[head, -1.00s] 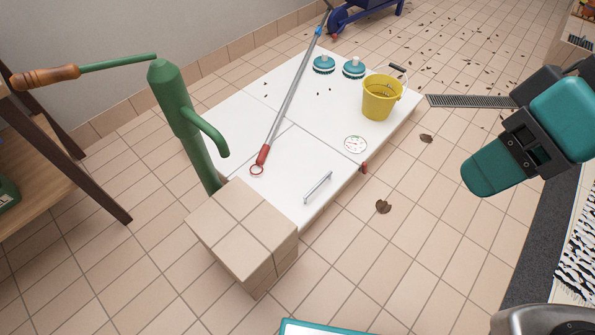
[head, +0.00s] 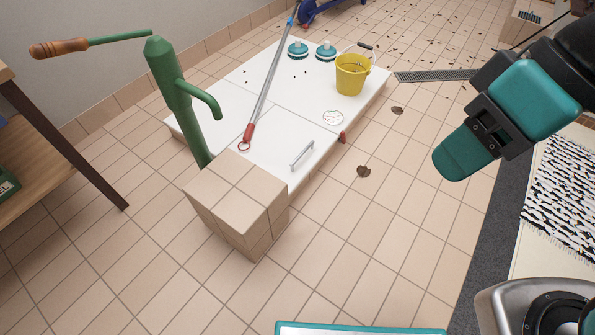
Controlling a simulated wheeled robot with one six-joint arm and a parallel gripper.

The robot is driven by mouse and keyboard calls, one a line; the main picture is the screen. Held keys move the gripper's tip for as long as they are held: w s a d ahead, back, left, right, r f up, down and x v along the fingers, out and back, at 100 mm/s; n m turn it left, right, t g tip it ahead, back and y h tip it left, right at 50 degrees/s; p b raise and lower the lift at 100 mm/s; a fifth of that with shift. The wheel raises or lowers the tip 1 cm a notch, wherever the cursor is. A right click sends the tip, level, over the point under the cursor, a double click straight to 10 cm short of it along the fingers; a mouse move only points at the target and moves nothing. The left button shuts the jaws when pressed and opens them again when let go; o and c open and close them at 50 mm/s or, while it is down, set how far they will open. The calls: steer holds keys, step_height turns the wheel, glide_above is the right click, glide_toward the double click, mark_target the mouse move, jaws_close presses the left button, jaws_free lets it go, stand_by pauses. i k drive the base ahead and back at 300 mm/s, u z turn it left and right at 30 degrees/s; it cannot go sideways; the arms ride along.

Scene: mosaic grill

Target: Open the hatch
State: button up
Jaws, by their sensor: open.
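The hatch seems to be the white front panel (head: 280,163) of a low white platform, lying flat and closed. A grey bar handle (head: 302,155) stands on it near its right edge. A red piece (head: 343,137) sits at the platform's right side, near the seam behind this panel. My gripper (head: 455,160) is at the right, raised over the floor, empty and well apart from the handle. It is seen from behind, so its fingertips are mostly hidden.
A pole with a red end (head: 249,131) lies across the platform onto the front panel. A tiled block (head: 235,195) and green hand pump (head: 178,95) stand at the near left. A yellow bucket (head: 351,80) and two brushes (head: 298,50) stand behind. The floor right of the platform is mostly clear.

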mark_target(284, 144)
steer(key=z, duration=0.2)
steer(key=i, duration=1.15)
steer(key=u, duration=0.4)
